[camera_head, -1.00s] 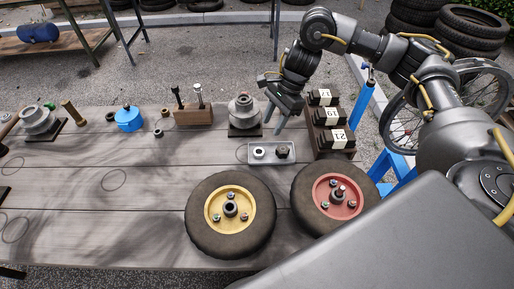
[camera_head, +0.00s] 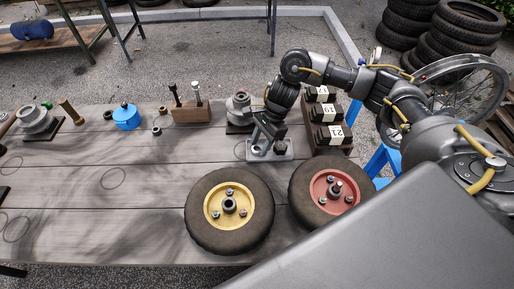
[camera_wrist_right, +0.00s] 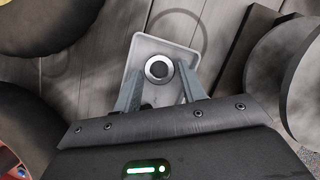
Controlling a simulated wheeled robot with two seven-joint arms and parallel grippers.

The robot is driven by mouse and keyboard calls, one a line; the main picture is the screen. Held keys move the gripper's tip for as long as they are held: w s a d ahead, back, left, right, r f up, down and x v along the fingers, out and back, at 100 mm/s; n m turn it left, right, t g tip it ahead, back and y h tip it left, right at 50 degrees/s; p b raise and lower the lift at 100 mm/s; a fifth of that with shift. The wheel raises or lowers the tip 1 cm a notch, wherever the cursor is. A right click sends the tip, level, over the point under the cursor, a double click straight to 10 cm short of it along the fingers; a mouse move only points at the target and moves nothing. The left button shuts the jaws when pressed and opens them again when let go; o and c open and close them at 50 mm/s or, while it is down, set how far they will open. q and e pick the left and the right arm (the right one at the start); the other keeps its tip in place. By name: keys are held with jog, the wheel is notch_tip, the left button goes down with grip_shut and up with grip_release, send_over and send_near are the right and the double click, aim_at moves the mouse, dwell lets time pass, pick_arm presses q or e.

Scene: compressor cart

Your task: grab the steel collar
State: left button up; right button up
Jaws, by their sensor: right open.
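The steel collar (camera_wrist_right: 158,68), a light ring around a dark hole, sits in a shallow grey tray (camera_wrist_right: 150,46) in the right wrist view. My right gripper (camera_wrist_right: 160,77) is open, its two fingers pointing down over the tray on either side of the collar; I cannot tell whether they touch it. A dark piece (camera_wrist_right: 147,106) in the tray is partly hidden by the gripper. My left gripper is not in view.
Two wheels, yellow-hubbed (camera_head: 229,208) and red-hubbed (camera_head: 331,192), lie in front of the tray. Numbered dark blocks (camera_head: 327,115) stand to its right. A stepped grey pulley (camera_head: 238,108) and a wooden block with bolts (camera_head: 191,112) are behind. The table's left middle is mostly clear.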

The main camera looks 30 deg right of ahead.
aim_at(261, 148)
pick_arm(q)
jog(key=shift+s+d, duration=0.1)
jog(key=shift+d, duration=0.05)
pick_arm(e)
jog(key=c, duration=0.8)
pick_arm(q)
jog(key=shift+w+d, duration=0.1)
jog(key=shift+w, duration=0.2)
pick_arm(e)
jog(key=shift+o, duration=0.2)
jog(key=shift+r, duration=0.1)
jog(key=shift+r, duration=0.65)
jog(key=r+p, duration=0.2)
jog(key=r, duration=0.1)
jog(key=shift+s, duration=0.3)
pick_arm(q)
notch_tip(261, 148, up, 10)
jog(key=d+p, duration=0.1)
jog(key=p, duration=0.7)
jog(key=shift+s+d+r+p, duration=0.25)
jog(key=shift+p, duration=0.1)
pick_arm(e)
jog(key=s+a+r, duration=0.3)
jog(key=s+r, duration=0.5)
jog(key=s, duration=0.5)
jog(key=shift+r, duration=0.25)
